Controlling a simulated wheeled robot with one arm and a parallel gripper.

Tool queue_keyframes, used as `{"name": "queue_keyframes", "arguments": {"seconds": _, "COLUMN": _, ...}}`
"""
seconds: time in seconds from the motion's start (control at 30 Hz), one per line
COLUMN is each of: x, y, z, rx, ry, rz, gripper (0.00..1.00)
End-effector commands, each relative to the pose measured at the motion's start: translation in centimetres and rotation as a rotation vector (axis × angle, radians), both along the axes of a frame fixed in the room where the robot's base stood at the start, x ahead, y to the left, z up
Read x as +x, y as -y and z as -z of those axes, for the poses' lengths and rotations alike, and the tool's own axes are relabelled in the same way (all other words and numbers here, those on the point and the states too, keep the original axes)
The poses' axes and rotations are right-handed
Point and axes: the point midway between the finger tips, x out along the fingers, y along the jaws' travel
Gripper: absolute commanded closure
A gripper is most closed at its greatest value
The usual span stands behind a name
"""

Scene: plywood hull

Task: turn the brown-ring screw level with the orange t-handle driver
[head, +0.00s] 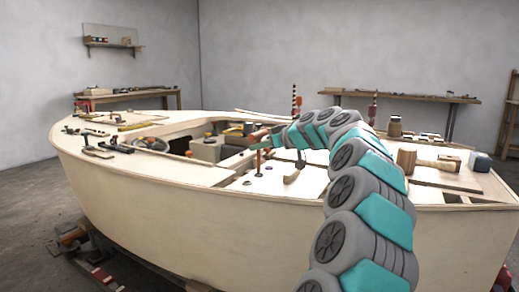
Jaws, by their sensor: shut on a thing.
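My gripper (262,144) is at the far end of my arm, small over the hull's deck. It is shut on a narrow upright orange piece, which looks like the orange T-handle driver (258,160). The driver's lower end points down at the pale deck; whether it touches a screw cannot be told. Several small dark screw heads show on the deck near it, one below the driver (258,198) and one to its left (247,183). They are too small to tell which has the brown ring or how high it stands.
The plywood hull (150,190) fills the middle. Hand tools (97,152) lie on its left deck. A wooden mallet (407,160) and a blue-grey block (480,162) lie at right. A dark hook-shaped tool (293,174) stands near the driver. Benches line the walls.

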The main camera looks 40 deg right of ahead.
Motion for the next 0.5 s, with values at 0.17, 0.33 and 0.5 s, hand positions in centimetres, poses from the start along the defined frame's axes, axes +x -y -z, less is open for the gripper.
{"name": "queue_keyframes", "arguments": {"seconds": 0.17, "x": 0.00, "y": 0.00, "z": -0.06, "rx": 0.000, "ry": 0.001, "rz": 0.000, "gripper": 1.00}}
{"name": "queue_keyframes", "arguments": {"seconds": 0.33, "x": 0.00, "y": 0.01, "z": 0.01, "rx": 0.000, "ry": 0.001, "rz": 0.001, "gripper": 1.00}}
{"name": "queue_keyframes", "arguments": {"seconds": 0.5, "x": 0.01, "y": 0.00, "z": 0.43, "rx": 0.000, "ry": 0.001, "rz": 0.001, "gripper": 1.00}}
